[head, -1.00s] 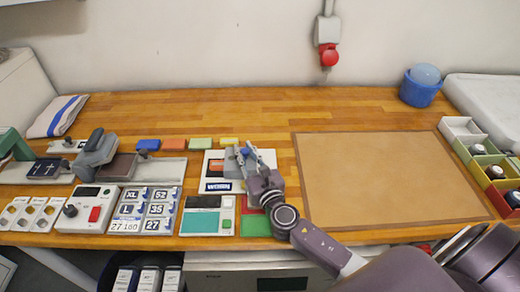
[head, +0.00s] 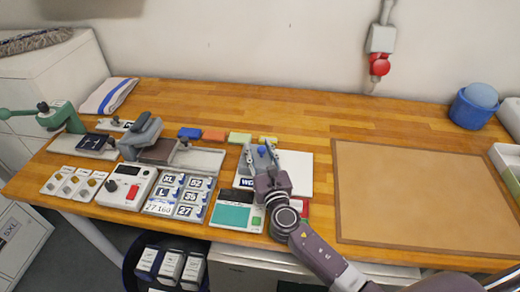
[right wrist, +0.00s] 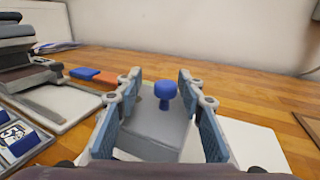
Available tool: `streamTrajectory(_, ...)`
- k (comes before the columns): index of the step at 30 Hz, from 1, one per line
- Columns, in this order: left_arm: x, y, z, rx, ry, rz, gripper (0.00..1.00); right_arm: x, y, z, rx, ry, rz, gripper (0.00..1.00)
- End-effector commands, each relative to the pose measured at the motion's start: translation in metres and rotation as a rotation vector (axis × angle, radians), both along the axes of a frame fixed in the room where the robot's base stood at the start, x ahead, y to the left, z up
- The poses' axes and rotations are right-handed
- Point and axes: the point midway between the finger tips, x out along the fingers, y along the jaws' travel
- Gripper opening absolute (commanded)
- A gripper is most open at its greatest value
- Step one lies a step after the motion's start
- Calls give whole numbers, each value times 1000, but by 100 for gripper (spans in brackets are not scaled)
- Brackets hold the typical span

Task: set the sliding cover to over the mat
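The sliding cover looks to be a grey block with a blue knob (right wrist: 165,92) on top. In the head view it sits on a white lettered board (head: 300,170), mostly hidden by my right gripper (head: 262,153). The right wrist view shows my right gripper (right wrist: 160,100) open, one finger on each side of the knob with gaps to both. I cannot tell whether the fingers touch the block. A large tan mat (head: 420,200) lies on the bench, right of the board, with nothing on it. My left gripper is not in view.
Left of my gripper are a teal-screened device (head: 236,212), a size-label panel (head: 182,195), a box with a red button (head: 127,187) and a grey stamping device (head: 145,135). Coloured blocks (head: 214,135) lie behind. A blue tub (head: 473,106) stands back right.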

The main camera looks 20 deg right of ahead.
Motion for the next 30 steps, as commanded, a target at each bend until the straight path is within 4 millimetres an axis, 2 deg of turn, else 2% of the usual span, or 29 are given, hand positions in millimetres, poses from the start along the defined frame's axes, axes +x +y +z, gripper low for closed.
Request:
streamTrajectory(5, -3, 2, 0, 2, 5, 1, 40, -5, 0, -1, -1, 1, -1, 36)
streamTrajectory(8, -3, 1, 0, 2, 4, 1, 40, -17, 1, -2, -1, 2, 0, 36)
streamTrajectory(15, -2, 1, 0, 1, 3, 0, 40, -68, 4, -2, 0, 4, 1, 36)
streamTrajectory(21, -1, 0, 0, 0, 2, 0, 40, -103, 7, -1, -1, 3, 1, 36)
streamTrajectory(25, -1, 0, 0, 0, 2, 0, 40, -115, 8, -1, -2, 1, 1, 36)
streamTrajectory(30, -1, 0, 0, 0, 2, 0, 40, -120, 8, 0, 0, 1, 1, 36)
